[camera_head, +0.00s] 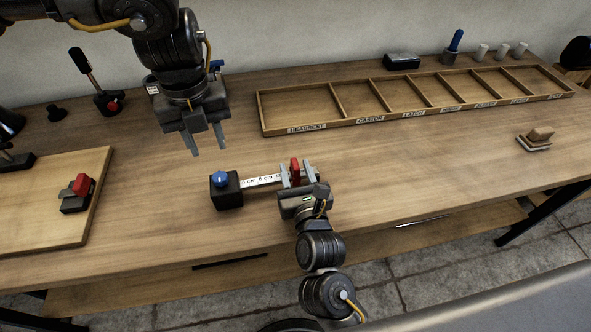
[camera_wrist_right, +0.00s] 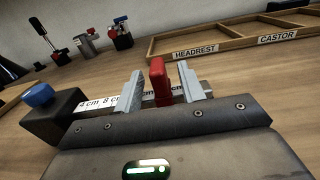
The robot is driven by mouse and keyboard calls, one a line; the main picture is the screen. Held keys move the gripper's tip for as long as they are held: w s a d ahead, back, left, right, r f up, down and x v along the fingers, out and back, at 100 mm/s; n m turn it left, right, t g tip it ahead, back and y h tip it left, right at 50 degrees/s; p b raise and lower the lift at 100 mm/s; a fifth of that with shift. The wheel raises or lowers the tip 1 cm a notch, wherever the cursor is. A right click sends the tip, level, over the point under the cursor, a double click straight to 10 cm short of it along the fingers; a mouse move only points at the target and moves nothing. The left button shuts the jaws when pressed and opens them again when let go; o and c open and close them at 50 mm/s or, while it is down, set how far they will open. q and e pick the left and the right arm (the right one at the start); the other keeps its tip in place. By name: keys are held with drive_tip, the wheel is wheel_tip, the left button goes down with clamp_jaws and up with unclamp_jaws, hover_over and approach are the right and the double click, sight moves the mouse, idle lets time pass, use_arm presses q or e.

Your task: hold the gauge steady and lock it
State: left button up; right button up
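The gauge is a black block (camera_head: 226,192) with a blue knob (camera_head: 220,178) on top and a white scale strip (camera_head: 261,181) marked in cm running right. A red slider (camera_head: 295,170) sits upright along the strip. My right gripper (camera_head: 299,175) has its fingers on either side of the red slider, with gaps showing in the right wrist view (camera_wrist_right: 162,86); it is open and not clamped. The strip's far end is hidden by this gripper. My left gripper (camera_head: 205,141) is open and empty, pointing down above the table, behind and left of the blue knob.
A labelled wooden tray (camera_head: 400,121) with several empty compartments spans the back. A board (camera_head: 40,205) with a red-topped clamp (camera_head: 78,193) lies at left. A lever stand (camera_head: 106,98) stands behind. The tabletop right of the gauge is clear up to a small block (camera_head: 538,137).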

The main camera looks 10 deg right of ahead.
drive_tip(key=s, duration=1.1)
drive_tip(key=shift+s+d, duration=0.35)
drive_tip(key=shift+s, duration=0.05)
